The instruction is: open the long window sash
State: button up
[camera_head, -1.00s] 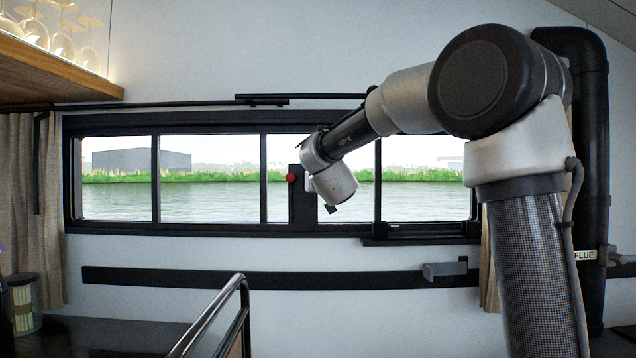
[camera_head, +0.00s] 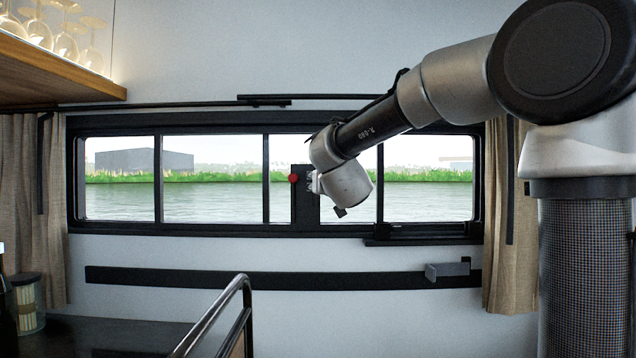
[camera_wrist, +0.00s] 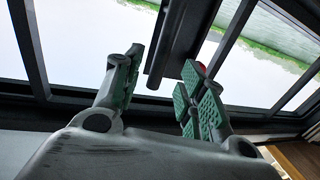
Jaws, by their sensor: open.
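The long, black-framed window (camera_head: 210,229) spans the wall in the head view, with slim upright bars between its panes. A dark upright plate (camera_head: 305,210) with a red knob (camera_head: 293,178) stands near its middle. My gripper (camera_head: 315,183) is just right of the knob, partly hidden by my wrist. In the wrist view, my gripper (camera_wrist: 160,78) is open, with green-padded fingers. A dark upright bar (camera_wrist: 168,50) reaches between and beyond the fingertips, and I see no grip on it. A bit of the red knob (camera_wrist: 200,67) shows behind the right finger. Contact cannot be told.
A black rail (camera_head: 250,277) with a grey bracket (camera_head: 447,270) runs below the window. A metal handrail (camera_head: 215,315) rises in front. Curtains (camera_head: 22,200) hang at both sides. A wooden shelf with glasses (camera_head: 60,70) is at upper left.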

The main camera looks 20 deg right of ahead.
jog(key=s, duration=0.5)
jog(key=shift+s+a, duration=0.15)
jog(key=shift+a, duration=0.1)
jog(key=s+a+f+n+g+y, duration=0.1)
jog(key=a+f+g+y, duration=0.2)
jog(key=a+f+y, duration=0.25)
jog(key=s+a+f+n+g+y, duration=0.1)
jog(key=s+f+n+g+y, duration=0.1)
jog(key=s+f+g, duration=0.5)
jog(key=s+d+f+g+h, duration=0.1)
jog(key=s+d+f+h, duration=0.1)
jog(key=s+d+f, duration=0.2)
jog(key=s+d+f+m+g+h, duration=0.1)
jog(key=s+d+f, duration=0.3)
jog(key=s+d, duration=0.4)
jog(key=s+d+f+m+g+h, duration=0.1)
jog(key=s+d+f+h, duration=0.2)
jog(key=s, duration=1.1)
jog(key=shift+s+d+f+g, duration=0.35)
jog(key=shift+d+f, duration=0.3)
jog(key=shift+d, duration=1.2)
